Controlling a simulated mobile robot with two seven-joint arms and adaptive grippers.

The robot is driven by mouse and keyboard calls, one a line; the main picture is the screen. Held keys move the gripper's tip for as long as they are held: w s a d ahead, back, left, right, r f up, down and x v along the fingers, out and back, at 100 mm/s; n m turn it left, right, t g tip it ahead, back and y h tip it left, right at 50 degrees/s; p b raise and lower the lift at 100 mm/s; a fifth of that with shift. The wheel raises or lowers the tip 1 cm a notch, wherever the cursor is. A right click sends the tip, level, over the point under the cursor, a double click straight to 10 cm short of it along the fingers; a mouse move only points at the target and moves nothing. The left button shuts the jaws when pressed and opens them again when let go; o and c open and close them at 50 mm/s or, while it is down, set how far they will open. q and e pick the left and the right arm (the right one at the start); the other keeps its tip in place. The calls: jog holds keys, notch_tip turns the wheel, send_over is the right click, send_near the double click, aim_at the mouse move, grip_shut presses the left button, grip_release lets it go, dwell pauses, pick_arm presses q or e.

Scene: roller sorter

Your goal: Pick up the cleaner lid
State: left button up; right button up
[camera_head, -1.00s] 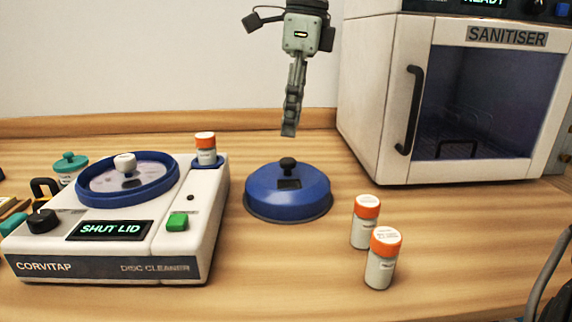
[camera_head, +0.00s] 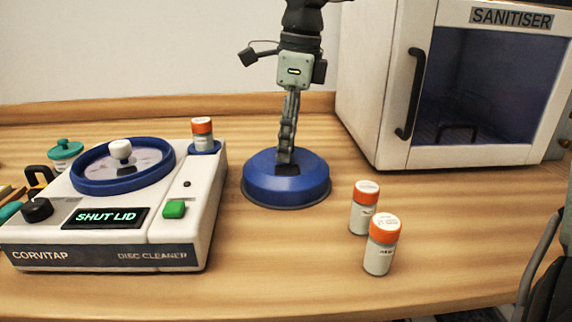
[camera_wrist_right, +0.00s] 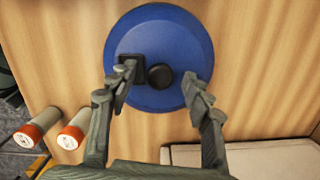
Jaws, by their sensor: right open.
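The cleaner lid (camera_head: 286,185) is a blue dome lying flat on the wooden table, right of the disc cleaner (camera_head: 120,205). In the right wrist view the lid (camera_wrist_right: 160,30) shows a round black knob (camera_wrist_right: 187,79) and a dark square patch. My right gripper (camera_head: 285,160) points down at the lid's top and hides the knob in the head view. In the wrist view the open fingers of the right gripper (camera_wrist_right: 158,88) stand either side of the knob, apart from it. My left gripper is not in view.
Two orange-capped bottles (camera_head: 365,208) (camera_head: 382,245) stand right of the lid. Another bottle (camera_head: 202,133) sits on the cleaner, whose display reads SHUT LID. The sanitiser (camera_head: 385,130) stands at the back right. The table in front of the lid is clear.

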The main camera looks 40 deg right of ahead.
grip_shut()
jog(key=shift+r, duration=0.15)
